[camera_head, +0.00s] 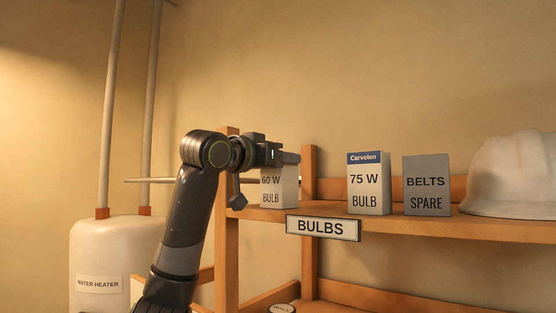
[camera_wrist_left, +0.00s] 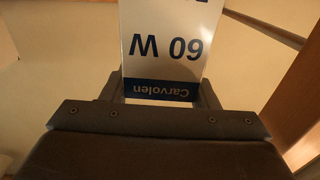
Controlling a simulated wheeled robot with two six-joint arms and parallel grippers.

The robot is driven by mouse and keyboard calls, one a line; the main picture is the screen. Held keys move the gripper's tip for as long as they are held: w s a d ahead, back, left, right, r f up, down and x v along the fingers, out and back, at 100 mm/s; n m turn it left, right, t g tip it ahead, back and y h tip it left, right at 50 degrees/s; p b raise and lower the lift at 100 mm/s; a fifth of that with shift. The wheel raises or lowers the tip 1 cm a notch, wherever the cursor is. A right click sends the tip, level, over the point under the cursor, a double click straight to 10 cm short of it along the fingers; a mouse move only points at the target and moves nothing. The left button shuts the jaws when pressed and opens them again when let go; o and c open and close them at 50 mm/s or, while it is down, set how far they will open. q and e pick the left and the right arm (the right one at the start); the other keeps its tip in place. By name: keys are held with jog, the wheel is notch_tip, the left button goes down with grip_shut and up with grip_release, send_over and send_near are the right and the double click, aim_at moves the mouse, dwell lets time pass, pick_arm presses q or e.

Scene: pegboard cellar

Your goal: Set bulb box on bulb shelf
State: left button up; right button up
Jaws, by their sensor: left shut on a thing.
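The 60 W bulb box (camera_head: 272,191) is white with dark print. It is upright at the left end of the shelf marked BULBS (camera_head: 450,226), its base at about board level; I cannot tell whether it touches the board. My left gripper (camera_head: 280,160) is shut on the box near its top and hides its upper part. In the left wrist view the box (camera_wrist_left: 170,45) shows upside down with its blue Carvolen band between the fingers (camera_wrist_left: 160,95). My right gripper is not in view.
The BULBS sign (camera_head: 322,228) is on the shelf's front edge. A 75 W bulb box (camera_head: 368,186), a grey BELTS SPARE box (camera_head: 427,185) and a white helmet (camera_head: 512,175) stand to the right. A wooden post (camera_head: 308,175) rises behind. A water heater (camera_head: 112,255) stands at left.

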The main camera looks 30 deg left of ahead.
pick_arm(q)
jog(key=o, duration=1)
jog(key=shift+w+a+f, duration=0.1)
jog(key=s+b, duration=0.5)
jog(key=s, duration=0.7)
jog(key=shift+a, duration=0.45)
